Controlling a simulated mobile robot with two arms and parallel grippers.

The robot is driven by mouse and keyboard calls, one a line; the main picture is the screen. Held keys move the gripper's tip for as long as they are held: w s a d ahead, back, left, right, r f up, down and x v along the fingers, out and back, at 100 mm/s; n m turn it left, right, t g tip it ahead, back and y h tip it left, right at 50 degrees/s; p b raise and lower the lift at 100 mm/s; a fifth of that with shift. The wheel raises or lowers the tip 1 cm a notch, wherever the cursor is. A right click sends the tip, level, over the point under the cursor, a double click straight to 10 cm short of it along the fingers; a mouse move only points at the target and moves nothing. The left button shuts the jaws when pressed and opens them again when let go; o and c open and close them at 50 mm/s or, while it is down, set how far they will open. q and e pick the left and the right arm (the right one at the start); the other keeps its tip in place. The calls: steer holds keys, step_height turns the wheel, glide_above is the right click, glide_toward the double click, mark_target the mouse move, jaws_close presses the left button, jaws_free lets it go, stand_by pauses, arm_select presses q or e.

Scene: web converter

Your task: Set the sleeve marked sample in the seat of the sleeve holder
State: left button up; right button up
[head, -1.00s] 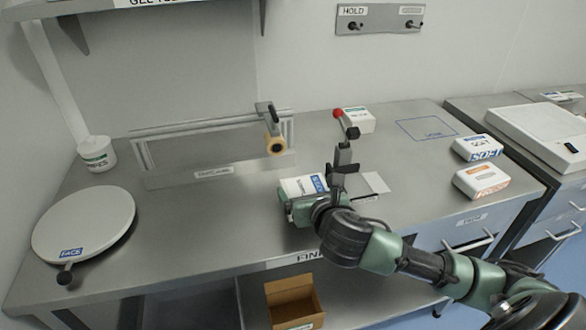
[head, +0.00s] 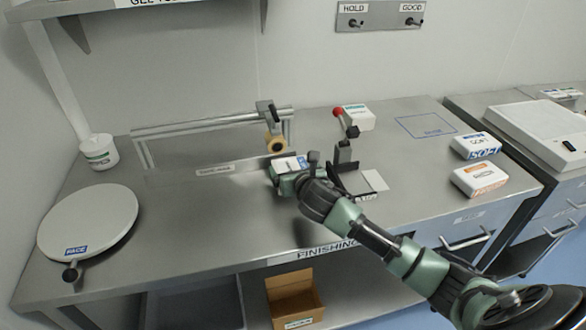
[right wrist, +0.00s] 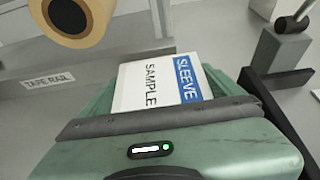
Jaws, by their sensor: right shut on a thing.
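The white sleeve (head: 287,163) is in my right gripper (head: 292,170), held above the bench. In the right wrist view the sleeve (right wrist: 143,85) reads SAMPLE, with a blue band marked SLEEVE. My gripper hides its lower part. A grey and black fixture (head: 345,155) with a red-knobbed lever stands just right of the gripper, apart from the sleeve. It looks like the sleeve holder, with a black angled plate at its base. In the right wrist view part of it (right wrist: 278,60) shows at the right. My left gripper is not in view.
A tape rail (head: 215,123) with a tape roll (head: 276,143) stands close behind the sleeve. A white box (head: 358,117) is behind the fixture, a white card (head: 375,180) beside it. Two soap-like packs (head: 480,180) lie right. A round plate (head: 88,222) is left; bench between is clear.

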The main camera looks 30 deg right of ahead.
steer(key=o, duration=1.1)
